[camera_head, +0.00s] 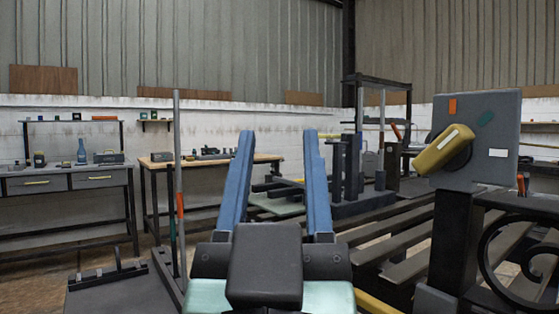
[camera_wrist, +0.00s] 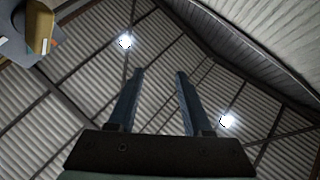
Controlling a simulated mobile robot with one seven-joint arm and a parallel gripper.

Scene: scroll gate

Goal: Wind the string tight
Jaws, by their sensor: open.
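A grey box (camera_head: 490,110) stands on a dark post at the right in the head view. A yellow crank or knob (camera_head: 441,150) with a white stripe sits on a dark hub at the box's left side. In the wrist view part of the grey box (camera_wrist: 18,42) and the yellow knob (camera_wrist: 40,28) show at the top left corner. My gripper (camera_head: 279,134) points upward with two blue fingers spread apart and nothing between them. It is left of the knob and apart from it. I cannot make out any string.
A dark scroll gate part (camera_head: 505,250) curls below the box at the right. Workbenches (camera_head: 66,182) line the back wall. Dark slatted bars (camera_head: 395,238) lie between my gripper and the post.

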